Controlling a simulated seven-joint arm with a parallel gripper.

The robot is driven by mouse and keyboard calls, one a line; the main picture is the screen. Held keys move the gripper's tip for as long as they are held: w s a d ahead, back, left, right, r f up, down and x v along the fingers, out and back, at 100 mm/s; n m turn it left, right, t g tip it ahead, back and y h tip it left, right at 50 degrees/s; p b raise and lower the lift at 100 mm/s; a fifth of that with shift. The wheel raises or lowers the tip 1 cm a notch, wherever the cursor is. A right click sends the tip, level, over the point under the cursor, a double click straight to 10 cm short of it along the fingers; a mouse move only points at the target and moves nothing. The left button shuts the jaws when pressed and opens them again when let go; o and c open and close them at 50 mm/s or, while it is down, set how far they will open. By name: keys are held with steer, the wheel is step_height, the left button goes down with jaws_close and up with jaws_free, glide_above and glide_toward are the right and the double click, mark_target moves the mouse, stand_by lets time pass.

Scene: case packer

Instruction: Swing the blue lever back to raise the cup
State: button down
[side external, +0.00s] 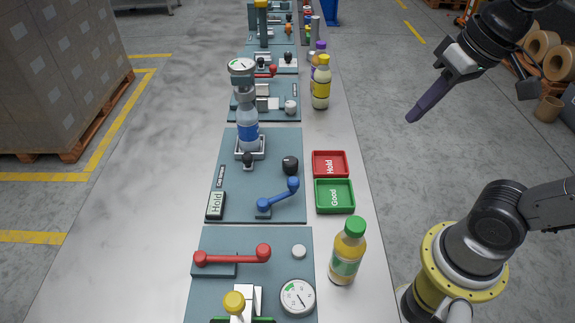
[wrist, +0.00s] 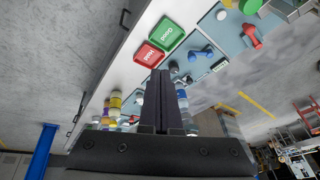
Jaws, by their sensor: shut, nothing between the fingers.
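The blue lever (side external: 280,198) lies low on the middle blue-grey plate (side external: 262,172). Its arm slants up to the right and ends in a ball knob. It also shows in the wrist view (wrist: 201,52). A clear bottle with a blue label (side external: 248,128) stands upright on the same plate, under a round gauge (side external: 242,65). A grey cup-like part (side external: 245,95) sits at the bottle's top; I cannot tell whether it touches. My gripper (side external: 412,117) is shut and empty, in the air right of the table and well apart from the lever. Its fingers also show in the wrist view (wrist: 157,80).
A red Hold tray (side external: 330,153) and a green Good tray (side external: 334,209) lie right of the plate. A juice bottle (side external: 346,255) stands in front of them. A black knob (side external: 290,164) rises behind the lever. A red lever (side external: 232,257) is on the near plate. The table's left side is clear.

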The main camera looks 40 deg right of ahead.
steer(key=w+a+r+m+g+y, duration=0.1)
steer(key=w+a+g, duration=0.1)
steer(key=w, duration=0.5)
steer(key=w+a+m+g, duration=0.1)
steer(key=w+a+g, duration=0.15)
steer(key=w, duration=0.55)
steer(key=w+a+f+g, duration=0.3)
steer(key=w+f, duration=0.5)
steer(key=f, duration=0.4)
steer(key=shift+w+g, duration=0.35)
steer(key=shift+a, duration=0.1)
steer(key=x, duration=1)
